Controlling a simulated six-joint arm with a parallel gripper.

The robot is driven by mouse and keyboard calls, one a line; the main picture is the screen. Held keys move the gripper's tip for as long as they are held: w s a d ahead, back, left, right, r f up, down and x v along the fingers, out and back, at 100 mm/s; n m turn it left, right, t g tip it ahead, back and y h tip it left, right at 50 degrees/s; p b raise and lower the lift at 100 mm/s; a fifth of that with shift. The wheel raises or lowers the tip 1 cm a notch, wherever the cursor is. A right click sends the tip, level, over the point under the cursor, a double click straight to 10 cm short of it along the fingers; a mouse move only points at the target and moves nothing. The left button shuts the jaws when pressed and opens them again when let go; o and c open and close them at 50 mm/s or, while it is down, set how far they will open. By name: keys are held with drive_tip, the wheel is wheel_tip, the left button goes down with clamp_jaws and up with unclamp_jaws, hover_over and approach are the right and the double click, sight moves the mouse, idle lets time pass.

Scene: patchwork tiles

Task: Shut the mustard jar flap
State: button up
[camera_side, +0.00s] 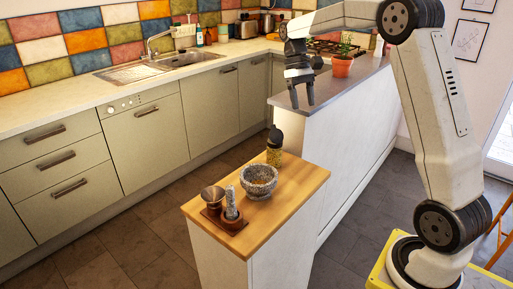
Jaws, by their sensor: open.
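The mustard jar (273,157) stands upright near the far corner of the small wood-topped counter. Its body is yellowish and speckled, with a dark top (275,136). The dark part rises above the jar, but it is too small to tell clearly how the flap is angled. My gripper (302,104) hangs pointing down, above and to the right of the jar in the picture. Its two dark fingers are apart with nothing between them. It does not touch the jar.
A grey stone mortar (259,181) stands close in front of the jar. A potted plant (342,66) stands on the grey counter (300,92) behind my gripper.

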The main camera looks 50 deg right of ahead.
drive_tip(key=t+h, duration=0.2)
drive_tip(key=t, duration=0.2)
hover_over(274, 125)
wheel_tip(274, 125, down, 5)
drive_tip(key=shift+a, duration=0.1)
drive_tip(key=shift+f, duration=0.15)
drive_tip(key=shift+f, duration=3.75)
clamp_jaws()
